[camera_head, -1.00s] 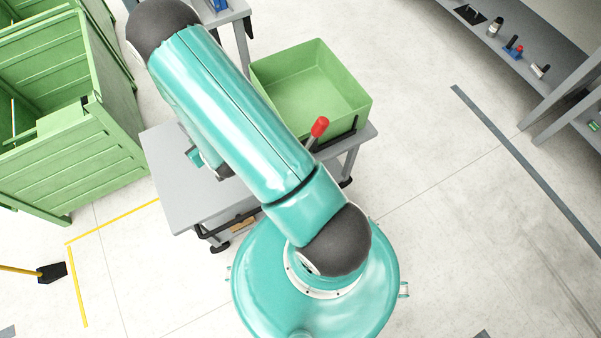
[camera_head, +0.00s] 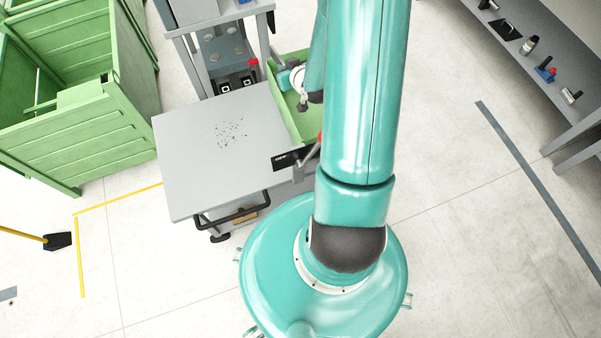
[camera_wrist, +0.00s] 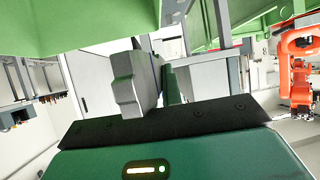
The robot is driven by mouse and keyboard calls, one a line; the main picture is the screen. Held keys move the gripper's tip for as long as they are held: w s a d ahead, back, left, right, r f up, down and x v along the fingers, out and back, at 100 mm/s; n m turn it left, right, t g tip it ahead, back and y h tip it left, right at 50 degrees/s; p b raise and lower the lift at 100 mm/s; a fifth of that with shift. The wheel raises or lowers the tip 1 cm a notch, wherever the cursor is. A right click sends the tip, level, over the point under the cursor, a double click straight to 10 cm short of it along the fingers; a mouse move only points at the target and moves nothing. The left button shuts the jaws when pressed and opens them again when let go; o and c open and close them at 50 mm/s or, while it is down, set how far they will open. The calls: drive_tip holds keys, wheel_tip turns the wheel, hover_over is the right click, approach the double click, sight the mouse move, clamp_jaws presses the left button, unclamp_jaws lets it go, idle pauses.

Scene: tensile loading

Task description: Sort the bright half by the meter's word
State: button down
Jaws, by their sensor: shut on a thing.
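My gripper (camera_wrist: 150,85) shows in the wrist view as a dark green body with a lit strip, a black plate and blocky grey and green fingers. The fingers look closed together on something small that I cannot make out clearly. In the head view my wrist hangs over the green bin on the grey cart, partly behind my arm. The green bin (camera_head: 283,110) is half hidden by my arm. A small black box with white marking (camera_head: 285,160), possibly the meter, sits at the cart's right edge. I cannot identify a bright half.
The grey cart top (camera_head: 190,170) carries scattered dark specks (camera_head: 230,132). A machine frame (camera_head: 225,50) stands behind it. Large green crates (camera_head: 120,130) are at left. A grey bench (camera_head: 555,60) with small tools is at right. The floor between is clear.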

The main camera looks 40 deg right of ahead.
drive_tip(key=s+d+r+m+h, duration=0.1)
drive_tip(key=s+d+r, duration=0.4)
drive_tip(key=s+d, duration=0.5)
wheel_tip(320, 180, down, 6)
drive_tip(key=w+d, duration=0.1)
drive_tip(key=shift+w+d+f, duration=0.15)
drive_tip(key=shift+w+d, duration=0.2)
drive_tip(key=c, duration=1.5)
unclamp_jaws()
drive_tip(key=v, duration=1.4)
drive_tip(key=shift+w, duration=0.15)
